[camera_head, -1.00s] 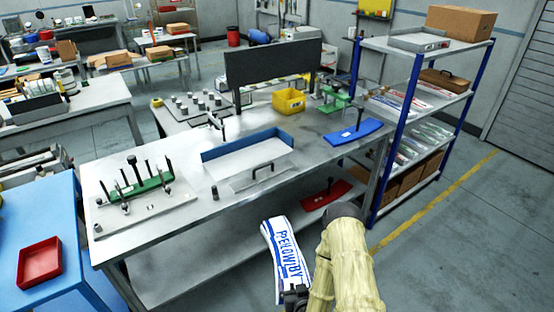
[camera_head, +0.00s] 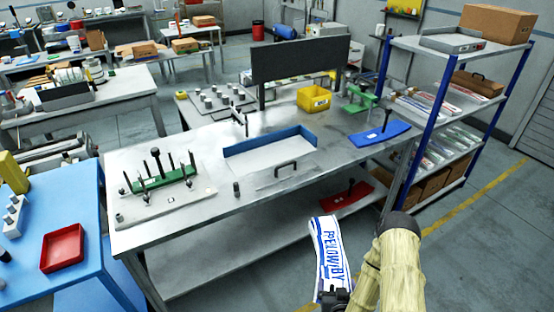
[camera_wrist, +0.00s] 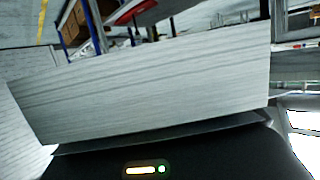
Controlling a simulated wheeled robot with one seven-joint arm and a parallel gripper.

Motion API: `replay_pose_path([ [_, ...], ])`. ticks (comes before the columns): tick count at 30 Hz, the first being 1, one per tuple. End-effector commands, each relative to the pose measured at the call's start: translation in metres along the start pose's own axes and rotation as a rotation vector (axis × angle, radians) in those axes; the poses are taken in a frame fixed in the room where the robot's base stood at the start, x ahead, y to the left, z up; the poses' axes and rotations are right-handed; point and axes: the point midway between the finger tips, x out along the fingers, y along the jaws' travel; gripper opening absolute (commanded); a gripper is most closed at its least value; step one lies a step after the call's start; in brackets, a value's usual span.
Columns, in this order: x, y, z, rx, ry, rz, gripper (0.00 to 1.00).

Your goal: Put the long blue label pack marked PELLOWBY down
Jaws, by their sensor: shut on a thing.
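The label pack marked PELLOWBY (camera_head: 328,254) is long and white with blue lettering and blue edges. My gripper (camera_head: 335,298) is shut on its lower end in the head view, and holds it in front of the metal workbench (camera_head: 215,205), off its top. In the wrist view the striped edge of the pack's stacked sheets (camera_wrist: 150,90) fills the middle and hides much of the scene. The fingertips are mostly hidden by the pack.
On the bench stand a blue-backed tray (camera_head: 270,155), a green fixture with posts (camera_head: 165,180), a yellow bin (camera_head: 313,98) and a blue curved plate (camera_head: 380,134). A red plate (camera_head: 345,195) lies on the lower shelf. A blue-posted rack (camera_head: 440,110) stands at right.

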Motion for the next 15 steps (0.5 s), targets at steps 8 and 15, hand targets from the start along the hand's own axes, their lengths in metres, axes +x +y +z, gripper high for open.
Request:
replay_pose_path([
  [8, -0.011, 0.001, -0.029, 0.001, 0.005, 0.002, 0.39],
  [15, -0.023, 0.001, -0.058, 0.001, 0.005, 0.002, 0.39],
])
